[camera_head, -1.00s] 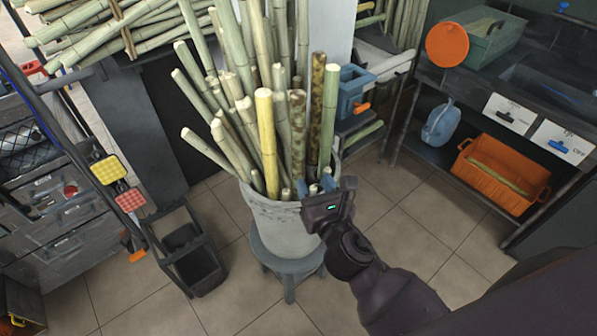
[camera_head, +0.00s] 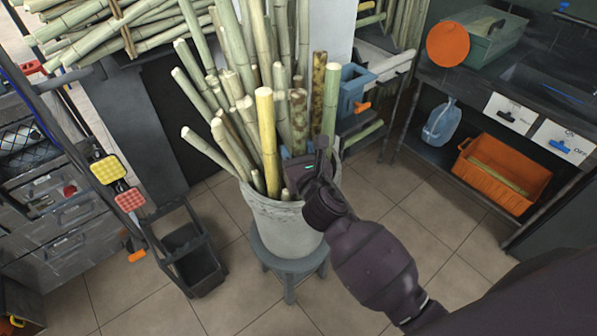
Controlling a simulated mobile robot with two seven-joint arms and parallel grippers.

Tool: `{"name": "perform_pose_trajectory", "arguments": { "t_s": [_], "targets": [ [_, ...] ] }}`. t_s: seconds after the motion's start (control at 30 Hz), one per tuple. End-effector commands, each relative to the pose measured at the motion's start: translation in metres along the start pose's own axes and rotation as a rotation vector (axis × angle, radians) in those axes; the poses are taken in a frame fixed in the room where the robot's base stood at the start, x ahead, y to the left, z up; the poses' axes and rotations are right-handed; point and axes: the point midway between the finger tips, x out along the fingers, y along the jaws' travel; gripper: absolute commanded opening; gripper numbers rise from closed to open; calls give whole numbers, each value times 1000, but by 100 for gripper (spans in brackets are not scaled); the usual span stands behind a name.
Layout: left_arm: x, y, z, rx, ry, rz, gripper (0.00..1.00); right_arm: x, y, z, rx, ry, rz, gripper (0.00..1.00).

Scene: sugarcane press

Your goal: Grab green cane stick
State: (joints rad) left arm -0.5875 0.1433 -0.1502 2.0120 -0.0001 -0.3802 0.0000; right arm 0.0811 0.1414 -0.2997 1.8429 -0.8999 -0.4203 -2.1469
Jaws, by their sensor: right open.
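A bucket (camera_head: 285,222) on a stool holds a bundle of upright and leaning cane sticks. A green cane stick (camera_head: 330,100) stands at its right side. Next to it are a brown mottled stick (camera_head: 317,88) and a shorter mottled stick (camera_head: 298,112). A yellow stick (camera_head: 266,135) stands in front. My right gripper (camera_head: 288,154) is open at the bucket's front rim, in front of the mottled sticks and left of the green stick's lower part. Its fingers are partly hidden by its own body, and it hides the lower ends of the sticks behind it. My left gripper is not in view.
A dark stool (camera_head: 288,262) bears the bucket. A blue box (camera_head: 355,90) stands close behind the green stick. A rack with an orange crate (camera_head: 500,175) is at right. A black bin (camera_head: 192,262) stands at left. The tiled floor in front is free.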

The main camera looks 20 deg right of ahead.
Motion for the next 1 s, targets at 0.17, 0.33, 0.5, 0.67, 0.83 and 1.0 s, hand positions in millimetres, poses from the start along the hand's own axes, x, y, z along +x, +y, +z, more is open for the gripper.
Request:
{"name": "perform_pose_trajectory", "arguments": {
  "t_s": [0.17,0.33,0.5,0.67,0.83,1.0],
  "targets": [
    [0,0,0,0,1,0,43,10,0,0,1,1,-1,48],
    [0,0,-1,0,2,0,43,10,0,0,1,0,0,48],
    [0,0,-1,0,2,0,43,10,0,0,1,0,0,27],
    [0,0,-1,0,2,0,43,10,0,0,1,0,0,2],
    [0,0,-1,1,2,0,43,10,0,1,1,-2,1,0],
    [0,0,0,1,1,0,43,10,0,1,1,-2,0,0]
  ]
}}
